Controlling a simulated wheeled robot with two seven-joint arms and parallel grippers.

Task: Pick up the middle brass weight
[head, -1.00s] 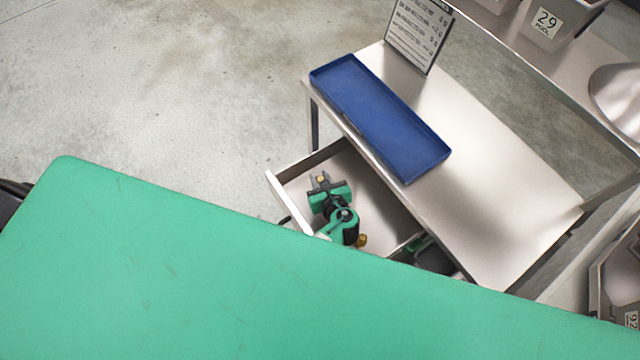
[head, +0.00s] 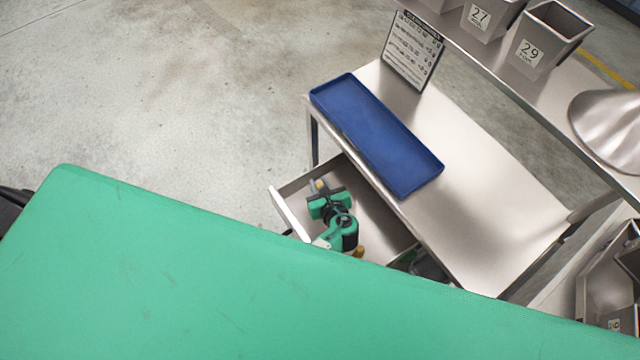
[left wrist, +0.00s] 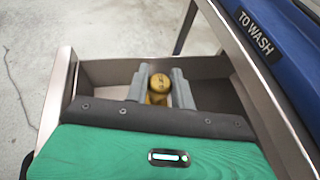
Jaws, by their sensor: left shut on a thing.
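My left gripper (head: 318,186) is inside the open drawer (head: 287,212) of the steel table. Its two grey fingers are shut on a brass weight (left wrist: 158,87), which shows between them in the left wrist view. The weight's round knob top is visible, and its lower part is hidden behind the gripper body. In the head view the weight is only a small gold spot (head: 321,184) between the fingers. Another brass piece (head: 358,251) shows in the drawer beside my left arm, partly hidden. I cannot tell whether the held weight clears the drawer floor. My right gripper is not visible.
A blue tray (head: 403,188), labelled "TO WASH" in the wrist view, lies on the steel table (head: 490,215) above the drawer. A sign (head: 413,50) stands behind it. Numbered bins (head: 538,48) sit on the upper shelf. A green surface (head: 200,290) covers the foreground.

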